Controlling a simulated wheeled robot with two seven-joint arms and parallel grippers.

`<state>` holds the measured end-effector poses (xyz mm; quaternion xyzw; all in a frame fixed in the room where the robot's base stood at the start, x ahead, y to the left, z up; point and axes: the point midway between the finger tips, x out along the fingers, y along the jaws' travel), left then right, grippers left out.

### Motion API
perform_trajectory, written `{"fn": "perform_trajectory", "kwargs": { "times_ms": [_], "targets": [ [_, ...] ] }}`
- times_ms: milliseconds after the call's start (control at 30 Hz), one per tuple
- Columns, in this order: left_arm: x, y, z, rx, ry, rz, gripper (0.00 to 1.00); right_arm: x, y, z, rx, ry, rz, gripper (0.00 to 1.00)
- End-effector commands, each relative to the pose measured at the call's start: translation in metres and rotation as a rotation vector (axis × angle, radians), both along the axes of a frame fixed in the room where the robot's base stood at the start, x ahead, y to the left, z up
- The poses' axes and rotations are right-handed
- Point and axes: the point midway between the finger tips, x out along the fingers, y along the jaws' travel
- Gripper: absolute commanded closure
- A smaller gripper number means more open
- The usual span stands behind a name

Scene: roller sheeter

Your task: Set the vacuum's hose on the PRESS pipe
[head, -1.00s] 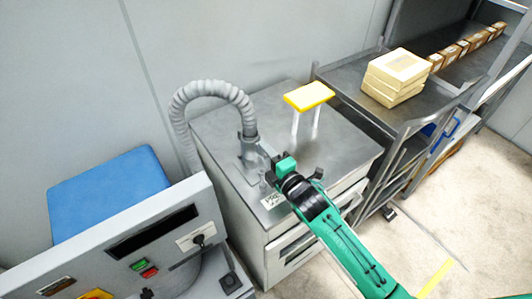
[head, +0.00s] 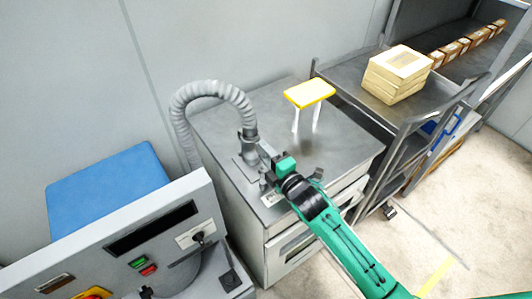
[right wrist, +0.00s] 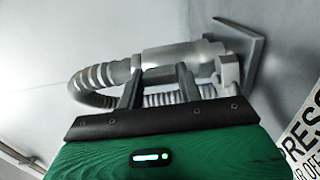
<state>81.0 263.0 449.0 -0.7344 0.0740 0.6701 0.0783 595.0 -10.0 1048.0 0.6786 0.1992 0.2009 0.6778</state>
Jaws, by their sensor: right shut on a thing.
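The vacuum's grey ribbed hose (head: 212,88) arches up from behind the metal cabinet and comes down to a smooth cuff (head: 249,138) over a square plate on the cabinet top. In the right wrist view the cuff (right wrist: 172,59) lines up with a pipe fitting at the square plate (right wrist: 246,50); whether it is fully seated I cannot tell. My right gripper (right wrist: 158,85) is shut on the hose's cuff, and shows at the cuff's near side in the head view (head: 262,150). The PRESS label (right wrist: 303,125) is beside the plate. My left gripper is not in view.
A yellow-topped stand (head: 309,94) is on the cabinet top (head: 345,150). A grey trolley (head: 345,75) with pale stacked boxes (head: 398,75) stands at right. A control console (head: 125,245) and a blue-topped object (head: 105,190) are at left.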

Motion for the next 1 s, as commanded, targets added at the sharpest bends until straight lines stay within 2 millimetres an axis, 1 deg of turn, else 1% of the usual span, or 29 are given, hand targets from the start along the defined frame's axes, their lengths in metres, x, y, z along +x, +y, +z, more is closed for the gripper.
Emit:
{"fn": "perform_trajectory", "kwargs": {
  "times_ms": [167, 1000],
  "targets": [
    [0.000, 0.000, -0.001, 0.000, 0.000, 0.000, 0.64, 0.000, 0.000, 0.001, 0.002, -0.003, 0.001, 1.00],
    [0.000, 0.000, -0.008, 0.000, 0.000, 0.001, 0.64, 0.000, 0.000, -0.011, 0.002, -0.003, 0.001, 1.00]
  ]
}}
